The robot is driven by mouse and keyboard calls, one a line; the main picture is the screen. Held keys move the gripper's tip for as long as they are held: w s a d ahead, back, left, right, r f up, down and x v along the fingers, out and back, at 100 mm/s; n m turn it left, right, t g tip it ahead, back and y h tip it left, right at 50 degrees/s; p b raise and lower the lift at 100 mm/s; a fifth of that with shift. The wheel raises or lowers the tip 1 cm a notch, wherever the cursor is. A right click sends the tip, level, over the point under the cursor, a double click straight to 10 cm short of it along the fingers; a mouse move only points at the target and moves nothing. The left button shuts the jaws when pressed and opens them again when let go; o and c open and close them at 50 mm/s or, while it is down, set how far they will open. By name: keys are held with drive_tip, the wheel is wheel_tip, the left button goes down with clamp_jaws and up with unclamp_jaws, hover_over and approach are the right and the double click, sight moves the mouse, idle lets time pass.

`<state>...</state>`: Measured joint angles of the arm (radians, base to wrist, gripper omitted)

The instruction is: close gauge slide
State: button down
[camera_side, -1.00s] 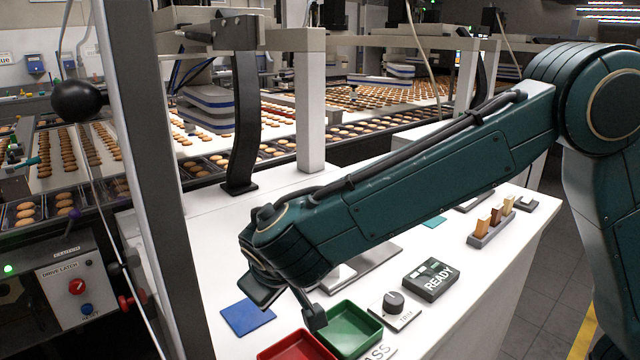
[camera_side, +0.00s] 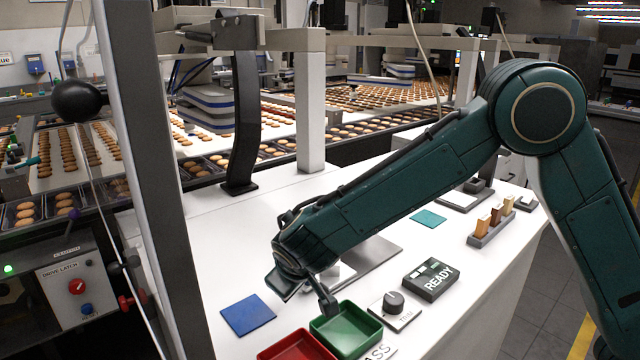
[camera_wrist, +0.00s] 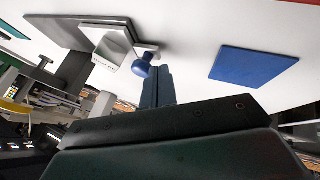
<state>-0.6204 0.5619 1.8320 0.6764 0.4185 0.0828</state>
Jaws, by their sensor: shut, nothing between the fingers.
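The gauge shows in the wrist view as a flat grey plate (camera_wrist: 68,36) with a pale slide block (camera_wrist: 112,45) and a round blue knob (camera_wrist: 143,66). In the side view the grey plate (camera_side: 378,256) lies on the white bench, partly hidden behind my arm. My gripper (camera_wrist: 157,72) is shut and empty, its fingertips right beside the blue knob; I cannot tell whether they touch it. In the side view my gripper (camera_side: 329,306) points down just behind the green tray, and the knob is hidden there.
A blue pad (camera_wrist: 252,66) lies to the right in the wrist view. The green tray (camera_side: 346,350), red tray (camera_side: 295,345), trim dial (camera_side: 394,302) and READY box (camera_side: 431,279) stand near the front edge. A rack of small bars (camera_side: 491,234) is at right.

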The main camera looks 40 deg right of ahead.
sight(338, 279)
idle(0.3)
drive_tip(key=d, duration=1.3)
drive_tip(key=shift+d, duration=0.2)
drive_tip(key=shift+a, duration=0.2)
drive_tip(key=shift+s+a, duration=0.25)
drive_tip(key=shift+a, duration=0.6)
drive_tip(key=shift+s+a, duration=0.15)
drive_tip(key=shift+a, duration=0.4)
drive_tip(key=shift+s+a, duration=0.15)
drive_tip(key=shift+a, duration=0.4)
drive_tip(key=v, duration=1)
drive_tip(key=shift+d, duration=0.2)
